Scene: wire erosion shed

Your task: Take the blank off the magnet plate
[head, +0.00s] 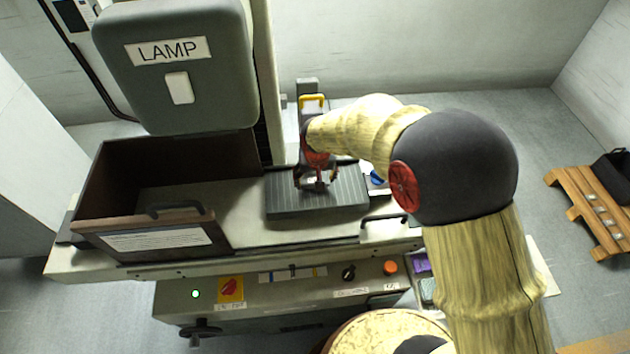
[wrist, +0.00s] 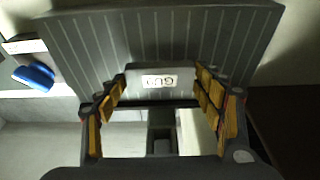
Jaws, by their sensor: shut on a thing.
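The magnet plate (head: 348,203) is a dark grey slab with pale stripes on the machine table. It fills the upper part of the wrist view (wrist: 90,40). The blank is a small grey block (wrist: 140,70) with a white label, in front of the plate's striped face in the wrist view. My gripper (head: 318,187) is over the plate, pointing down. Its yellow-padded fingers (wrist: 161,84) are shut on the blank from both sides. In the head view my gripper mostly hides the blank. I cannot tell whether the blank touches the plate.
A dark open-topped box (head: 160,225) with a handle stands left of the plate, under the grey LAMP housing (head: 175,85). A blue object (head: 377,178) lies right of the plate. A handle (head: 385,222) sits at the table's front edge, above the control panel (head: 310,287).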

